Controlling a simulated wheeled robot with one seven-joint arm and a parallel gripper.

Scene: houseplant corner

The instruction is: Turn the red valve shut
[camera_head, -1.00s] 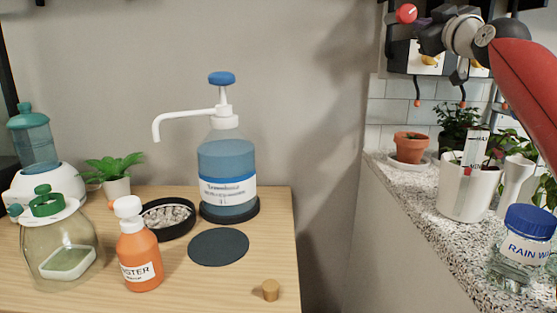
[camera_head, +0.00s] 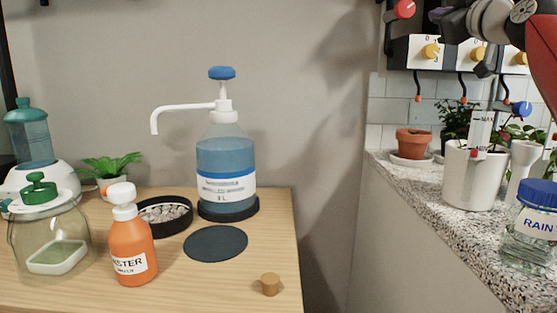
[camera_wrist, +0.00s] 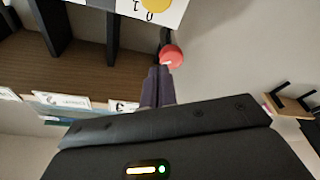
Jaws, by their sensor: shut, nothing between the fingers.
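The red valve (camera_head: 404,9) is a round knob at the top left of the white control panel on the right wall. In the wrist view the red valve (camera_wrist: 173,56) shows just beyond the tips of my gripper (camera_wrist: 162,70). The dark fingers are together with nothing between them. The tips look close to the valve, overlapping its lower left edge in the picture, but I cannot tell whether they touch it. In the head view my wrist is at the top right, beside the valve.
The panel has yellow dials (camera_head: 431,51) with number marks and hoses below. White planters (camera_head: 468,182), a terracotta pot (camera_head: 413,143) and a rain water jar (camera_head: 533,222) stand on the speckled counter (camera_head: 440,230). A wooden table (camera_head: 250,291) holds a pump bottle (camera_head: 226,160) and an orange bottle (camera_head: 131,250).

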